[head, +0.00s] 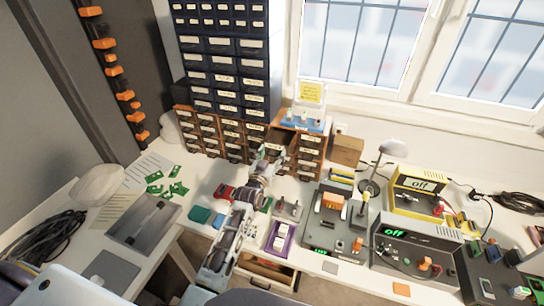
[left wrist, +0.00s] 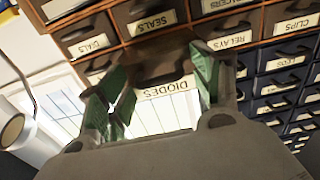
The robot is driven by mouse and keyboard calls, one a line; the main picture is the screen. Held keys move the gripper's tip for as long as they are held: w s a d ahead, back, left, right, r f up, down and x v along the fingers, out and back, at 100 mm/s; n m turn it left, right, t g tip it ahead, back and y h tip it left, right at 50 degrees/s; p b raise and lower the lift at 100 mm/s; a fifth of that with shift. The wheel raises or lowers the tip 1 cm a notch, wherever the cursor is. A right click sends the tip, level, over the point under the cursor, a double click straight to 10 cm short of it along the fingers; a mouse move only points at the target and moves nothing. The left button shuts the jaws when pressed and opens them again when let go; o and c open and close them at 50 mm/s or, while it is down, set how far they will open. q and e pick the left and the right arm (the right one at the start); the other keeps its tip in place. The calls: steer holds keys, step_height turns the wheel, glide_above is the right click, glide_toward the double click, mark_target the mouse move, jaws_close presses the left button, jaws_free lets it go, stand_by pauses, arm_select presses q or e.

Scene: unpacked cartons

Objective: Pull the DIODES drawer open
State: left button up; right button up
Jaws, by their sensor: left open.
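The DIODES drawer (left wrist: 160,62) is brown with a white label and a dark handle. In the left wrist view it looks larger than its neighbours and seems to stand out from the cabinet. In the head view a drawer (head: 281,134) sticks out of the brown cabinet just beyond my gripper. My left gripper (left wrist: 156,82) is open, with one green-padded finger on each side of the DIODES drawer front. Whether the fingers touch it I cannot tell. In the head view my left gripper (head: 266,158) is at the cabinet's lower front. My right gripper is not in view.
Brown drawers (head: 207,134) and dark blue drawers (head: 224,45) surround it. A blue stand with a yellow note (head: 312,93) is on the cabinet top. Bench devices (head: 335,215) crowd the right. Green boards (head: 175,188) lie left. An open desk drawer (head: 266,270) is below.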

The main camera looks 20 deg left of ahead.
arm_select(q)
steer(key=s, duration=1.2)
steer(key=shift+a+f, duration=0.15)
stand_by(0.4)
stand_by(0.6)
